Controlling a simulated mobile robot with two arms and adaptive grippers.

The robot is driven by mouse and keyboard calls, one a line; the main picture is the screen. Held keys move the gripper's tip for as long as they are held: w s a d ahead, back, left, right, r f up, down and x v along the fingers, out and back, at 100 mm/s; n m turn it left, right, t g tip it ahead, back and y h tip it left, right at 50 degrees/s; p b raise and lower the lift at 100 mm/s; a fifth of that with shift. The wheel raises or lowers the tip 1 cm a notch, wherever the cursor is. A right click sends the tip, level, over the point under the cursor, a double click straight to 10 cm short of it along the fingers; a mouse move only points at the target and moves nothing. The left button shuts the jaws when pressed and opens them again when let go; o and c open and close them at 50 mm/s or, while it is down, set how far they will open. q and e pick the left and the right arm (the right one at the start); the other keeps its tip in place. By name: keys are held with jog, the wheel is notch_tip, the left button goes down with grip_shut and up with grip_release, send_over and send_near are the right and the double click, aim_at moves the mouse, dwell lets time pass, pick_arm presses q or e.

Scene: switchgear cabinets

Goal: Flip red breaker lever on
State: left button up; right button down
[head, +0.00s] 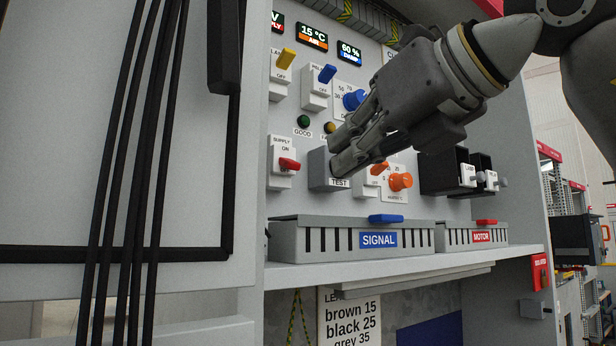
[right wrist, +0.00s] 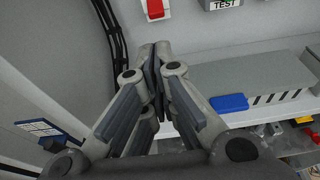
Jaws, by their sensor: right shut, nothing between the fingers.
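The red breaker lever (head: 289,163) sits on a white breaker labelled SUPPLY at the left of the cabinet panel in the head view. The word ON shows above the lever, and the lever sits low and sticks out to the right. In the right wrist view the red lever (right wrist: 155,9) shows at the top edge. My right gripper (head: 337,152) is shut and empty, to the right of the lever in the head view and apart from it, in front of the TEST box. In the right wrist view its fingertips (right wrist: 155,50) are together below the lever. My left gripper is out of view.
The grey TEST box (head: 318,168) and an orange knob (head: 401,181) are right of the breaker. Yellow (head: 286,58) and blue (head: 327,74) levers are above. The SIGNAL box (head: 345,240) stands on the shelf below. Black cables (head: 128,150) hang at the left.

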aim_at(289, 164)
jog(key=p+x, duration=0.3)
jog(key=x, duration=0.6)
jog(key=shift+w+a+p, duration=0.15)
jog(key=shift+w+p, duration=0.1)
jog(key=shift+p, duration=0.15)
jog(key=shift+w+a+f, duration=0.3)
jog(key=shift+w, duration=0.15)
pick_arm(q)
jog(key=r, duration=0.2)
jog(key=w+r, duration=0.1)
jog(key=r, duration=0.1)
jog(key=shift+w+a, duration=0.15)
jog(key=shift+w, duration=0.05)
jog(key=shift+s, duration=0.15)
pick_arm(e)
jog(key=shift+s, duration=0.1)
